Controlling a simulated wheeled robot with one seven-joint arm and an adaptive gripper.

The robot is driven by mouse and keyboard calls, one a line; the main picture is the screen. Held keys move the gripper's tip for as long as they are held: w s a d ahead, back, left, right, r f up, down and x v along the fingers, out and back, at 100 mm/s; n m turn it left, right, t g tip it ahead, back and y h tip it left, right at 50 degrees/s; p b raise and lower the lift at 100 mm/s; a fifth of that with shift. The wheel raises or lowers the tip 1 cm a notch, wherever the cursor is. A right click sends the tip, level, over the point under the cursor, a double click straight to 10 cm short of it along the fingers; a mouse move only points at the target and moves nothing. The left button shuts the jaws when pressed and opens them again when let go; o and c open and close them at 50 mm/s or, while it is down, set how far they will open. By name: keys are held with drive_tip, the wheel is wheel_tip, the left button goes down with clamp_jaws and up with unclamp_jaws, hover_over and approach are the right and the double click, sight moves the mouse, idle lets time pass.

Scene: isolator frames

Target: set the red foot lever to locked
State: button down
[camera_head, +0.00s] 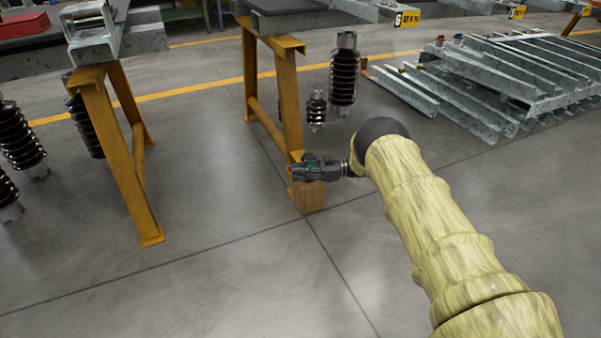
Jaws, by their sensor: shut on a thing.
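A speck of red, likely the red foot lever (290,169), shows at the jaw tips. The gripper hides most of it, so I cannot tell the lever's position. My arm, in a pale yellow sleeve, reaches in from the lower right.
A second yellow trestle (118,150) stands at the left. Dark ribbed insulators (343,80) stand behind my gripper and at the left edge (20,140). Galvanized steel frames (500,70) are stacked at upper right. The grey floor in front is clear.

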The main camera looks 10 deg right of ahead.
drive_tip(key=c, duration=1.3)
unclamp_jaws()
drive_tip(key=d, duration=1.2)
drive_tip(key=shift+s, duration=0.3)
